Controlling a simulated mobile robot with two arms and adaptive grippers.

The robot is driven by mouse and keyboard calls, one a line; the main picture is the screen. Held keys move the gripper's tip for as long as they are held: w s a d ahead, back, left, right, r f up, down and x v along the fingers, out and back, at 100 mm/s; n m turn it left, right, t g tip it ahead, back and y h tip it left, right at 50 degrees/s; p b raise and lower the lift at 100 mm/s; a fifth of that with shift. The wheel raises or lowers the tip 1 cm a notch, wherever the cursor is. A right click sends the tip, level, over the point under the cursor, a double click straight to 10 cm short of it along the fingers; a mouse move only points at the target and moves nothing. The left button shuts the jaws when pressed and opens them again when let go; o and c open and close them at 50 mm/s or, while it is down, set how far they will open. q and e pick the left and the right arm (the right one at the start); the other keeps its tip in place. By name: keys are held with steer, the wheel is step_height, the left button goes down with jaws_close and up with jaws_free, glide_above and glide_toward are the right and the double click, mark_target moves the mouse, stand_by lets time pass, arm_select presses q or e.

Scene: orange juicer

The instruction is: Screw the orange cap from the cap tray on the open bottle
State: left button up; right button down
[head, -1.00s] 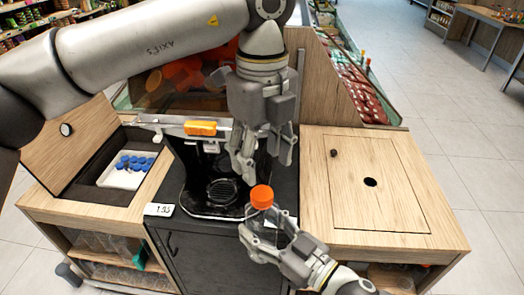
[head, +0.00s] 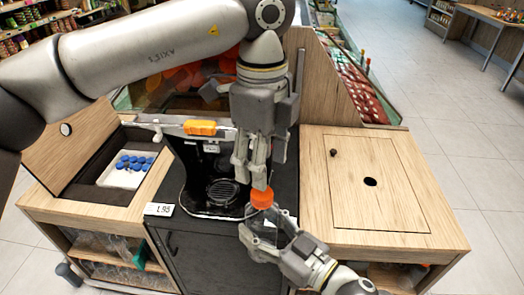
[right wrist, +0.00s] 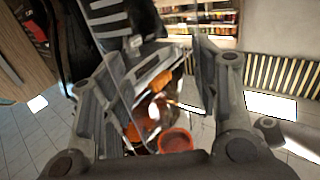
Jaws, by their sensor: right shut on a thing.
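The clear bottle (head: 268,229) is held upright or slightly tilted in front of the black juicer. My right gripper (head: 268,245) is shut on its body. The orange cap (head: 262,198) sits on the bottle's mouth; how tightly it is seated cannot be told. An orange round shape, likely the cap (right wrist: 176,141), shows in the right wrist view between the fingers. My left gripper (head: 259,182) points down from above, its fingertips at the cap's top. Its finger gap is hard to judge. The white cap tray (head: 110,181) at the left holds several blue caps (head: 134,163).
The juicer (head: 222,190) stands behind the bottle on a black counter. A wooden top (head: 372,185) with a dark hole lies to the right and is mostly clear. A price display (head: 158,209) stands at the counter's front left. Shelves with bottles are below.

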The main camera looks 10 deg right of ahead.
arm_select(q)
glide_toward(262, 226)
steer(key=w+f, duration=0.3)
steer(key=shift+w+d, duration=0.15)
steer(key=shift+d, duration=0.05)
